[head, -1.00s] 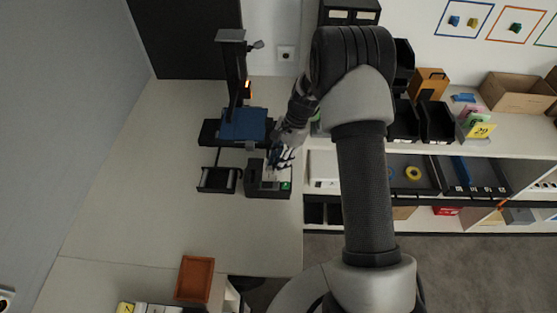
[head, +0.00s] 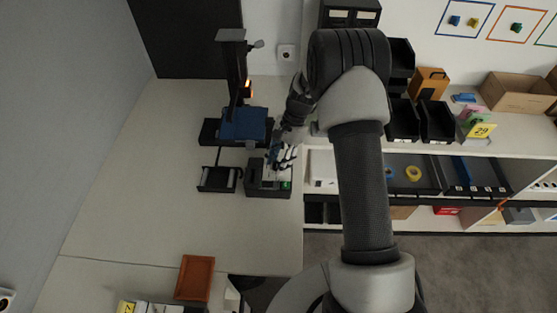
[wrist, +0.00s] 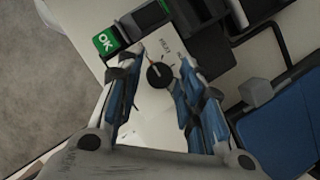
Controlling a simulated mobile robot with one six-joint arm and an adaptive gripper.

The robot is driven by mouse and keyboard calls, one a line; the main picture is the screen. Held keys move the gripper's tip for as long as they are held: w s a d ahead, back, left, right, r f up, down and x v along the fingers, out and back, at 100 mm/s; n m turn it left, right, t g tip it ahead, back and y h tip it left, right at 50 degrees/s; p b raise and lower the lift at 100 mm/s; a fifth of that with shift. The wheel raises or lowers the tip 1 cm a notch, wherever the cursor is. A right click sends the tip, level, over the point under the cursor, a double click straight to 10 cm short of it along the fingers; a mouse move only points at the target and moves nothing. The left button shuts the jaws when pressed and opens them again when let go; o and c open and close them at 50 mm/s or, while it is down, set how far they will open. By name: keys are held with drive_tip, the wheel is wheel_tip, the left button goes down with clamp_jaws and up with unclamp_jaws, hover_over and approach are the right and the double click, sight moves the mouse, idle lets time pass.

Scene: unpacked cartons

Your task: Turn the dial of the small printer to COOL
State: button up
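The small printer (head: 268,190) is a dark box with a pale top, standing near the right edge of the table. In the wrist view its dial is a round black knob (wrist: 159,76) on the pale panel, with a reddish mark at its upper left. Small lettering is printed around the knob, too small and partly covered to read surely. My gripper (wrist: 157,78) is open, its blue-padded fingers on either side of the knob. Whether they touch it I cannot tell. In the head view my gripper (head: 281,157) is over the printer and hides the dial.
A green OK patch (wrist: 106,41) is beside the left finger. A dark stand with a blue platform (head: 242,124) rises behind the printer, and a black tray (head: 218,179) lies to its left.

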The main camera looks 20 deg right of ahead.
drive_tip(key=shift+o, duration=0.6)
drive_tip(key=v, duration=1.2)
drive_tip(key=shift+r, duration=0.1)
